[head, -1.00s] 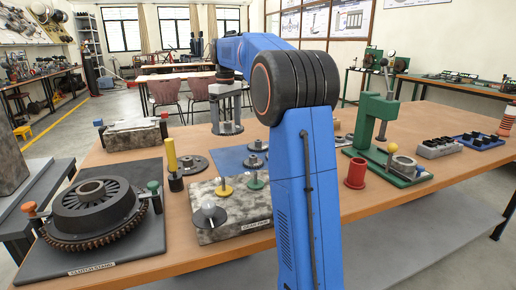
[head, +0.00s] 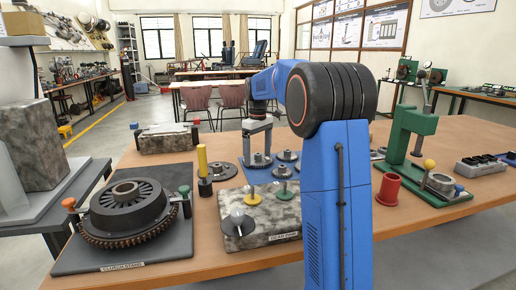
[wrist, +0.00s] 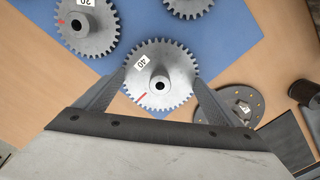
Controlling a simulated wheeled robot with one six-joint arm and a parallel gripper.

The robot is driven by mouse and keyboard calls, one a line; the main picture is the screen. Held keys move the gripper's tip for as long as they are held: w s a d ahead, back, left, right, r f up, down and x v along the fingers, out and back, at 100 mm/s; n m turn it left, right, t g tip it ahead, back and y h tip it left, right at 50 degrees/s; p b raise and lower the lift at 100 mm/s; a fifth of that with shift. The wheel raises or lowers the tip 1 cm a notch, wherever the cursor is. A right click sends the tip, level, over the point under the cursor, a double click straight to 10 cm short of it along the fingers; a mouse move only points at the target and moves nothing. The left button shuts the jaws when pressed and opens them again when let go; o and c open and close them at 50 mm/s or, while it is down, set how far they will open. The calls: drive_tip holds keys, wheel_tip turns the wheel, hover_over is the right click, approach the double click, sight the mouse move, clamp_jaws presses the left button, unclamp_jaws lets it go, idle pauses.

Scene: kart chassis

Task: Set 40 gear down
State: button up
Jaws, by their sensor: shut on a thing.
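The 40 gear (wrist: 160,74) is a grey metal toothed wheel with a hub, a white "40" label and a red mark. My gripper (wrist: 160,88) is shut on it, one finger at each side of its rim. In the head view my gripper (head: 257,142) points down with the gear (head: 258,160) low over the blue mat (head: 236,181). I cannot tell whether the gear touches the mat. A gear labelled 20 (wrist: 85,25) lies on the mat, and another gear (wrist: 188,4) is partly cut off by the wrist view's edge.
A yellow-topped post (head: 203,165), the gear park block (head: 274,222) and the clutch stand (head: 85,258) are close by. A red cup (head: 388,188) and a green press (head: 410,140) stand to the right.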

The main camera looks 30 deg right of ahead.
drive_tip(key=shift+f, duration=0.2)
drive_tip(key=o, duration=1.8)
wheel_tip(320, 180, up, 12)
drive_tip(key=shift+r, duration=0.15)
